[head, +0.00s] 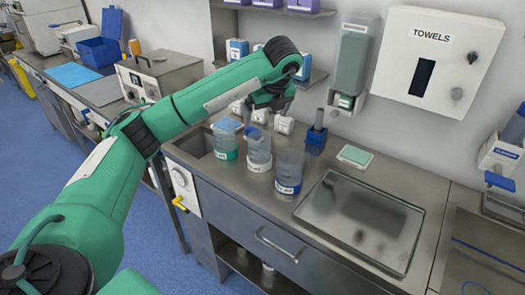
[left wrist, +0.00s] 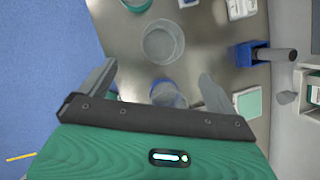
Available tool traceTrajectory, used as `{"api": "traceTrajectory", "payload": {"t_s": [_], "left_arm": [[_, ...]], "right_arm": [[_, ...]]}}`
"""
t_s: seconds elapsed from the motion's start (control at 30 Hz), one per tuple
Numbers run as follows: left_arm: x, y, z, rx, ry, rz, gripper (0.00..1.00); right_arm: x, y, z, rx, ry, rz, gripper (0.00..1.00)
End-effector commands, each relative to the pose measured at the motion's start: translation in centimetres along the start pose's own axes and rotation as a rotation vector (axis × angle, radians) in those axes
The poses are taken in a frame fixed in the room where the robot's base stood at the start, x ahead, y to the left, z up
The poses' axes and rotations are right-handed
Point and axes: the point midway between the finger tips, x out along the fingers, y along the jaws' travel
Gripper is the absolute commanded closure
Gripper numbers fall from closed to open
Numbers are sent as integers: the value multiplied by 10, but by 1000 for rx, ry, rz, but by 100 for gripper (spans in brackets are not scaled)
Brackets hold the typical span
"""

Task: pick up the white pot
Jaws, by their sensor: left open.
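Three clear pots stand in a row on the steel counter. The white pot (head: 258,150) looks like the middle one, with a pale base and white label; it also shows in the left wrist view (left wrist: 163,42). The green-based pot (head: 226,142) is left of it, the blue-based pot (head: 289,172) right of it. My left gripper (head: 268,104) is open and empty above the row. In the left wrist view, the blue-based pot (left wrist: 168,95) shows between the spread fingers, below them; the white pot lies beyond. My right gripper is not in view.
A blue holder with a grey handle (head: 316,138) and a pale green pad (head: 355,155) stand behind the pots. A steel tray (head: 390,262) is at the right. The wall carries a dispenser (head: 352,62) and a towel box (head: 440,75).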

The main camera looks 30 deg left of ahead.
Motion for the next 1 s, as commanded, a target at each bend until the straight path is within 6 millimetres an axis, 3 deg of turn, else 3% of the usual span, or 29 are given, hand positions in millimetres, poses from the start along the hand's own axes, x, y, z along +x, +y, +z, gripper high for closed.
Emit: {"api": "traceTrajectory", "payload": {"t_s": [0.23, 0.43, 0.73, 0.87, 1.0], "left_arm": [[32, 3, 2, -10, -5, 16, 6], [68, 3, 4, -10, -6, 14, 6], [92, 0, 4, -8, -5, 13, 6], [111, -5, 6, -7, -5, 13, 6], [130, -5, 6, -7, -5, 11, 6]], "right_arm": [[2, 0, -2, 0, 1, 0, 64], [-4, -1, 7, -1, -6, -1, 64], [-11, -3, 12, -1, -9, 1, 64], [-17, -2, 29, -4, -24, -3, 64], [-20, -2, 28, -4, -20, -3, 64]]}}
